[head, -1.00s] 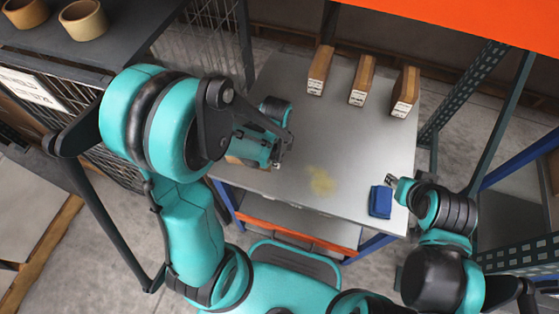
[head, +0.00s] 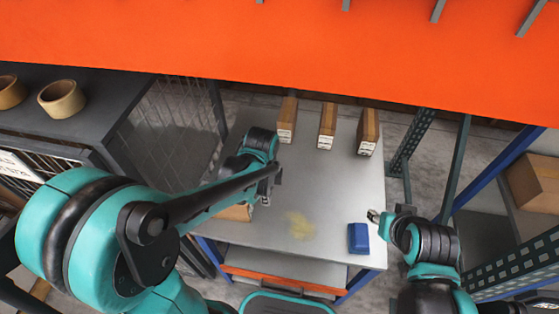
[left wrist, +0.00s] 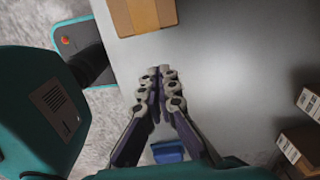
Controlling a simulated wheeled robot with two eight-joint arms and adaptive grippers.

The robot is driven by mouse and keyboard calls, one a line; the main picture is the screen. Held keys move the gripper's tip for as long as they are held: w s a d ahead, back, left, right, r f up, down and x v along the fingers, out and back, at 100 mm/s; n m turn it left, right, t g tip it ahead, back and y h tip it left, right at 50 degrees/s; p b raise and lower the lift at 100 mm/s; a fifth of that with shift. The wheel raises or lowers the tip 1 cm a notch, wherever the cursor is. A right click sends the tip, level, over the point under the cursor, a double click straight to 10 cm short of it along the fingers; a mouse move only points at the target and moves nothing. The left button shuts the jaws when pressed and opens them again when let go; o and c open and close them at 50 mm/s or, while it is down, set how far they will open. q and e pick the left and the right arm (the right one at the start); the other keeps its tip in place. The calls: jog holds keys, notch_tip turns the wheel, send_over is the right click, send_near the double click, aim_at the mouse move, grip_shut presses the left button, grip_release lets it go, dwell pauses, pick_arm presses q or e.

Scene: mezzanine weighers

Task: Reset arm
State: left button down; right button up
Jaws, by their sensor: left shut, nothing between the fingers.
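My left gripper (head: 268,197) is over the left part of the grey metal table (head: 330,185), partly behind its own arm. In the left wrist view its fingers (left wrist: 160,72) are together with nothing between them. My right gripper (head: 374,216) is at the table's right edge, close to a blue block (head: 358,238); it is too small to tell whether it is open. A blue thing also shows behind my left fingers in the left wrist view (left wrist: 168,151).
Three narrow cardboard boxes (head: 287,121) stand along the table's far side. Another box (head: 235,213) is partly hidden by my left arm. A yellow stain (head: 300,225) marks the table. An orange beam (head: 300,60) crosses above. Tape rolls (head: 61,98) sit on the left shelf.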

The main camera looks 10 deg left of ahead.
pick_arm(q)
jog(key=s+a+r+n+t, duration=0.2)
jog(key=r+n, duration=0.3)
jog(key=n, duration=0.3)
jog(key=s+a+r+n+t, duration=0.2)
jog(key=r+n+t, duration=0.3)
jog(key=n, duration=0.4)
jog(key=shift+s+a+r, duration=0.4)
jog(key=shift+s+r, duration=0.25)
jog(key=shift+s, duration=0.1)
